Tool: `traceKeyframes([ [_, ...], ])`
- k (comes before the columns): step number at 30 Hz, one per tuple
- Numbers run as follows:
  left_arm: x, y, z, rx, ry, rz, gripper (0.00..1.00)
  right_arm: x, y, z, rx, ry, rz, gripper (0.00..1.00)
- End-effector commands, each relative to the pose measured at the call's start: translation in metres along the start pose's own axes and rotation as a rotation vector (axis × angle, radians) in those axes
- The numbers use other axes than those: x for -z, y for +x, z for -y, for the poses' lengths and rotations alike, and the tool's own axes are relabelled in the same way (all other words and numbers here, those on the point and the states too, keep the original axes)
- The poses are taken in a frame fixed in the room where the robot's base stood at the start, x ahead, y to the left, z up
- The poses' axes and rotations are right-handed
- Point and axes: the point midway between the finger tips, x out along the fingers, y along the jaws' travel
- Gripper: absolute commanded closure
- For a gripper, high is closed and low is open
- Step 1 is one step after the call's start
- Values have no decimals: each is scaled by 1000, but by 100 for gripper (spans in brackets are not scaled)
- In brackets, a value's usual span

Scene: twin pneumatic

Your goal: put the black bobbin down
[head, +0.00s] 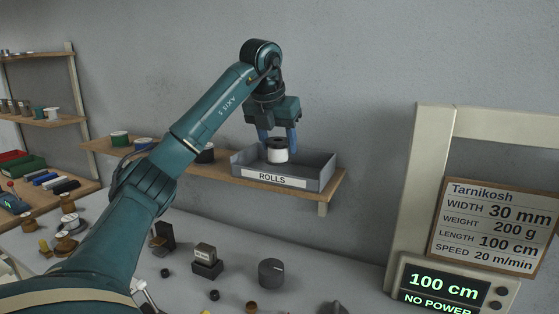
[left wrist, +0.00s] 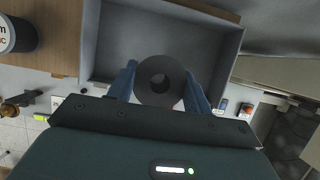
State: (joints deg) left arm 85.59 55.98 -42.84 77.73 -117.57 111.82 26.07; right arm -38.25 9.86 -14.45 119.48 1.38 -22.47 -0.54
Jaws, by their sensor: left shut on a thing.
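The black bobbin (head: 278,151) has a dark top with a hole and a white band around its side. My left gripper (head: 278,140) points down and is shut on it, one blue finger on each side. In the left wrist view the bobbin (left wrist: 160,81) shows from above, between the fingers of the gripper (left wrist: 162,88). It is over the grey tray labelled ROLLS (head: 270,180); I cannot tell whether it touches the tray floor. The tray (left wrist: 150,16) looks otherwise empty in the wrist view. My right gripper is not in view.
The tray stands on a wooden wall shelf (head: 220,176). A dark spool (head: 205,153) and a green-topped spool (head: 119,139) stand to its left. Below is a grey bench (head: 330,275) with knobs and small parts. A cream frame (head: 424,190) with a display stands at right.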

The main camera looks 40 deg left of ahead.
Motion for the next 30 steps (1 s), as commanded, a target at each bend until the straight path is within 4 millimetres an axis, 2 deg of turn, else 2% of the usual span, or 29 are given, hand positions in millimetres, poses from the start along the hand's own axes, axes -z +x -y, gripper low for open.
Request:
traceKeyframes([
  [3,8,19,0,-3,2,-4,72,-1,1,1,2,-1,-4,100],
  [7,14,33,-1,-2,0,-2,72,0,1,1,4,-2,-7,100],
  [19,16,38,0,0,1,-1,72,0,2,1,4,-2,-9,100],
  [20,16,38,0,0,1,-1,50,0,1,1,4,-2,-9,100],
  [27,16,37,0,0,1,-1,30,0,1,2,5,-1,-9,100],
  [30,16,37,0,0,1,-1,29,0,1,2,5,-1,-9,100],
])
